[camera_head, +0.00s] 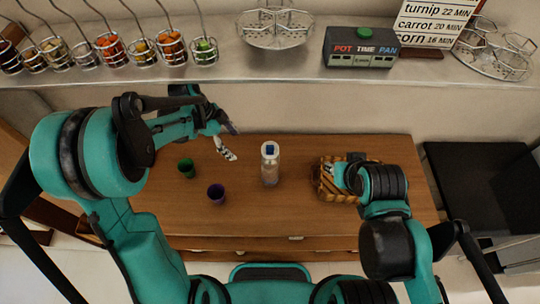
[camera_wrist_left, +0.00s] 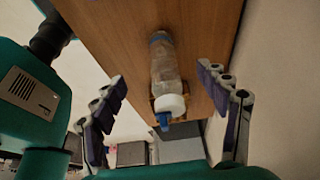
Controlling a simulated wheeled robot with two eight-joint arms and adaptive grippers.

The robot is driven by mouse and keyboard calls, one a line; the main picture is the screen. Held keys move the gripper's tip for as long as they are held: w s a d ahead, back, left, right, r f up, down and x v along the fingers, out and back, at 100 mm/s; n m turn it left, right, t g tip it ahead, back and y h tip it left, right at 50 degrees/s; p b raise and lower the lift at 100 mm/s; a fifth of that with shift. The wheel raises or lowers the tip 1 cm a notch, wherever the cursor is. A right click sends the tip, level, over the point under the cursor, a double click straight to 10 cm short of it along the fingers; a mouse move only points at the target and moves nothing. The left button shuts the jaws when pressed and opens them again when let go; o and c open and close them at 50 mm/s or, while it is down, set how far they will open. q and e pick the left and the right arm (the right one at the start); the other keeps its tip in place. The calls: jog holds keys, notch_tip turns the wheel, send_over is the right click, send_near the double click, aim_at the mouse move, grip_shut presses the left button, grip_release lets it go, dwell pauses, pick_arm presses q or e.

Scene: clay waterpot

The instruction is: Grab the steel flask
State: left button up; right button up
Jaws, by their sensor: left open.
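The steel flask (camera_head: 270,170) stands upright on the wooden table, a grey cylinder with a blue and white top. In the left wrist view the flask (camera_wrist_left: 164,70) lies between the two spread fingers, its white cap and blue piece toward the camera. My left gripper (camera_head: 231,140) is open and empty, left of the flask and apart from it in the head view. My right arm reaches over the right of the table; its fingers cannot be made out there.
A brown striped basket-like thing (camera_head: 328,183) is at the right, partly under my right arm. A shelf (camera_head: 225,72) with wire baskets and a timer box (camera_head: 359,48) runs behind.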

aim_at(275, 151)
pick_arm(q)
jog(key=d, duration=1.1)
jog(key=shift+s+d+p, duration=0.15)
jog(key=shift+p, duration=0.2)
jog(key=x, duration=0.5)
jog(key=shift+d+f, duration=0.1)
jog(key=shift+d, duration=0.3)
jog(key=shift+s, duration=0.1)
grip_shut()
